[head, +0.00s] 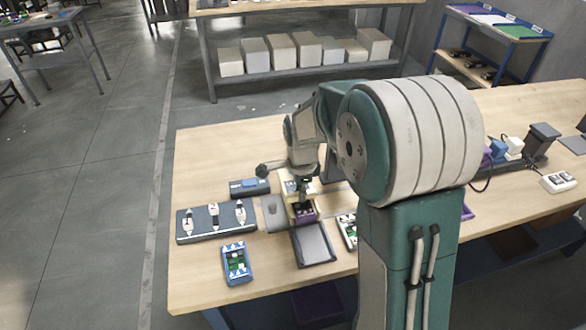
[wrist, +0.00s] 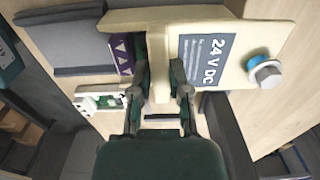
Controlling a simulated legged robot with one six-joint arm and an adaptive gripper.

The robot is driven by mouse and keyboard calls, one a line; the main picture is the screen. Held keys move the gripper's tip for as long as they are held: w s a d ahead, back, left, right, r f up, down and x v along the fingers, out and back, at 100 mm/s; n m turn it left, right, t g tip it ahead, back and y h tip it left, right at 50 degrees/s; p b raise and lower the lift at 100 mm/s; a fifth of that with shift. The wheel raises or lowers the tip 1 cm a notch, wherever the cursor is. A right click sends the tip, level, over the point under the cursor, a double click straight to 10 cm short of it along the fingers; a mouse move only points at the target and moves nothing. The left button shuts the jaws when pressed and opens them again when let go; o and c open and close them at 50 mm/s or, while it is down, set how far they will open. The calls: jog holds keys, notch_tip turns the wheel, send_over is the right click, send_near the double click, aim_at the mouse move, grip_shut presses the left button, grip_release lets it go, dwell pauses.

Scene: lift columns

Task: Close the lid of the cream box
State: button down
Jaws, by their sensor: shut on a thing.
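The cream box (head: 290,204) stands on the wooden bench, mostly hidden behind my arm in the head view. A purple part (head: 303,211) shows at its front; in the wrist view a purple piece with white triangles (wrist: 123,54) shows beside the cream panel. That cream panel (wrist: 240,88) carries a "24 V DC" label and a round metal knob with a blue ring. I cannot tell the lid's angle. My gripper (wrist: 160,80), also in the head view (head: 304,183), is shut on a narrow cream tab (wrist: 160,88) of this panel.
A grey tray (head: 314,243) lies just in front of the box. The bench's left front corner is bare.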

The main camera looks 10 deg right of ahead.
aim_at(305, 214)
jog(key=shift+s+f, duration=0.15)
jog(key=shift+s, duration=1.05)
jog(key=shift+s+f, duration=0.1)
jog(key=shift+s, duration=1.05)
jog(key=c, duration=0.6)
grip_release()
jog(key=shift+c, duration=0.2)
jog(key=shift+w, duration=0.15)
jog(key=shift+w+r, duration=0.1)
jog(key=shift+r, duration=3)
jog(key=shift+r, duration=0.1)
